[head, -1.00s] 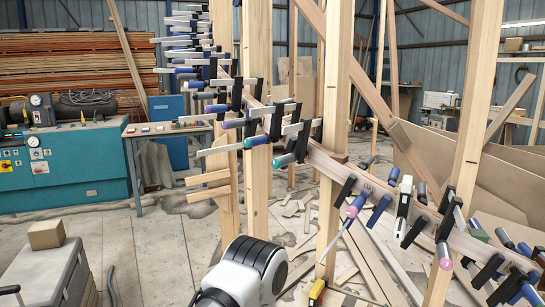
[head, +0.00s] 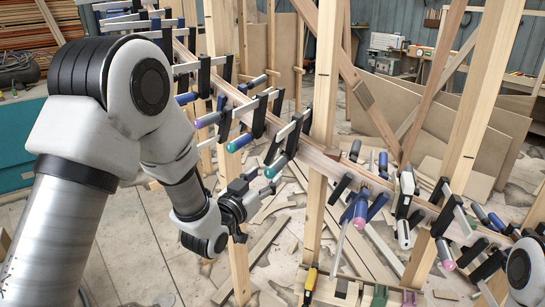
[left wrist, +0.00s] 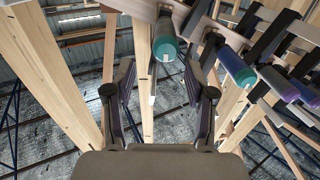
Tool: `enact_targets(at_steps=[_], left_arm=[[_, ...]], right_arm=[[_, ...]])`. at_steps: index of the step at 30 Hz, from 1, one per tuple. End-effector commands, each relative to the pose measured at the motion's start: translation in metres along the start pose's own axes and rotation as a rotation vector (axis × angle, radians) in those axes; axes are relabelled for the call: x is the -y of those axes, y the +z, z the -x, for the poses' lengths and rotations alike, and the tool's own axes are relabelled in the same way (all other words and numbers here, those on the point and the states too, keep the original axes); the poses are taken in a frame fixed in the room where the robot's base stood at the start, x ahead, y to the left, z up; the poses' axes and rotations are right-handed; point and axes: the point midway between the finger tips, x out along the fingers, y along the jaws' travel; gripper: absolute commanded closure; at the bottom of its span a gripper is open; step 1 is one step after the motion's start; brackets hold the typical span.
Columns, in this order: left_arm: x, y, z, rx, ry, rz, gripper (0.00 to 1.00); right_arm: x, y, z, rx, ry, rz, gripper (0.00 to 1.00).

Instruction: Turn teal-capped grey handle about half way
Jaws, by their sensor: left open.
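The teal-capped handle (head: 276,167) hangs from a clamp on the curved wooden stringer, left of a tall post in the head view. In the left wrist view the teal cap (left wrist: 165,42) with a white mark on its end shows at the top centre, just beyond the fingertips. My left gripper (head: 258,184) is open, below and slightly left of this handle in the head view. In the left wrist view its two fingers (left wrist: 161,82) stand apart with nothing gripped between them. My right gripper is not in view.
A second teal-ended handle (head: 239,142) and a purple-ended one (head: 208,120) are close by on the left. Several more clamps line the stringer (head: 322,160). A tall wooden post (head: 322,110) stands right of the gripper. Wood offcuts litter the floor (head: 130,240).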

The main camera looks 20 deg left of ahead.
Motion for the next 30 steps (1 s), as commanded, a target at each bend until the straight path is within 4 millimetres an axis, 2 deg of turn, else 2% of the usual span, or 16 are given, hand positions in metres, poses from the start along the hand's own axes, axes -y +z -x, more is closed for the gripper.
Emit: enact_targets(at_steps=[9, 13, 19, 20, 24, 30], left_arm=[[0.000, 0.000, -0.058, 0.004, 0.000, 0.000, 0.45], [0.000, 0.002, -0.068, 0.004, 0.000, 0.001, 0.45], [0.000, 0.004, -0.070, 0.005, 0.000, 0.001, 0.45], [0.000, 0.004, -0.070, 0.005, 0.000, 0.002, 0.49], [0.000, 0.004, -0.069, 0.005, 0.000, 0.001, 0.98], [0.000, 0.004, -0.069, 0.005, -0.001, 0.003, 1.00]], right_arm=[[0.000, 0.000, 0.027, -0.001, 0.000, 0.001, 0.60], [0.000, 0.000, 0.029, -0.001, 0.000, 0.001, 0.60], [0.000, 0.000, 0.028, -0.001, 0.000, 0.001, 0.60], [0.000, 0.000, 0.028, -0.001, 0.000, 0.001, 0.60], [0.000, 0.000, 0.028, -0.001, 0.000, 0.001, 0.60], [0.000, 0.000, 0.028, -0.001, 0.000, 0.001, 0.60]])
